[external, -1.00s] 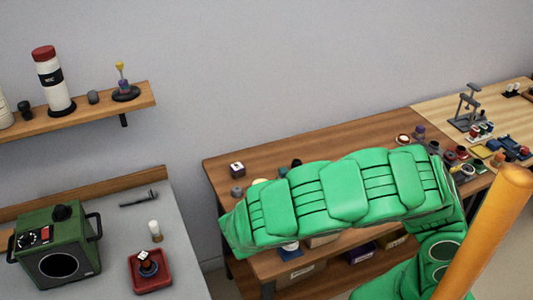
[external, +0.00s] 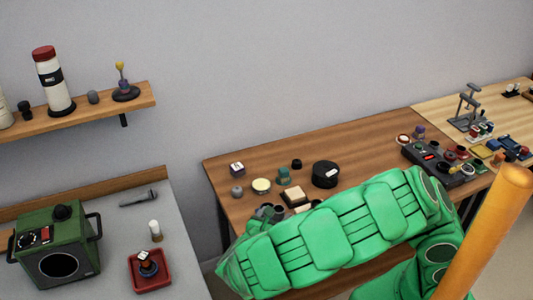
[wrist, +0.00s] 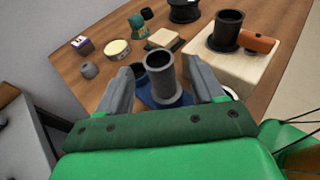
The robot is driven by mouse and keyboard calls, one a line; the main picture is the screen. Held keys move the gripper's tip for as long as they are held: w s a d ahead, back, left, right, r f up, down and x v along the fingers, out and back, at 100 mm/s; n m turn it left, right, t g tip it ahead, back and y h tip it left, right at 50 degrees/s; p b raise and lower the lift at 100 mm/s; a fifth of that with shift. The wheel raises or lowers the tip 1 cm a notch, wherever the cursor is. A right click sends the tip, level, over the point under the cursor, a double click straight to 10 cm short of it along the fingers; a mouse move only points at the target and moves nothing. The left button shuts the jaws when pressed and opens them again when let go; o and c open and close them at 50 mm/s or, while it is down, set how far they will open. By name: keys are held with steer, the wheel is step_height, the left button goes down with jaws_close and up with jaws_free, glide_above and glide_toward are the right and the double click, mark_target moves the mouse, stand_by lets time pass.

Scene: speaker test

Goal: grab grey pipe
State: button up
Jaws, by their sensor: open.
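A grey pipe (wrist: 161,72), an upright hollow cylinder with a flared base, stands on a dark blue piece (wrist: 148,98) in the wrist view. My gripper (wrist: 158,66) is open, with one grey finger on each side of the pipe. Gaps show between the fingers and the pipe, so I see no grip on it.
A darker flanged pipe (wrist: 227,30) and an orange piece (wrist: 258,42) sit on a pale block (wrist: 235,66) to the right. A round tin (wrist: 117,48), a small box (wrist: 82,44) and a grey knob (wrist: 89,70) lie to the left. A black round object (external: 325,174) stands farther back.

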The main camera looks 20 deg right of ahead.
mark_target(277, 212)
steer(key=shift+x, duration=2.15)
steer(key=shift+r, duration=0.1)
steer(key=c, duration=1.1)
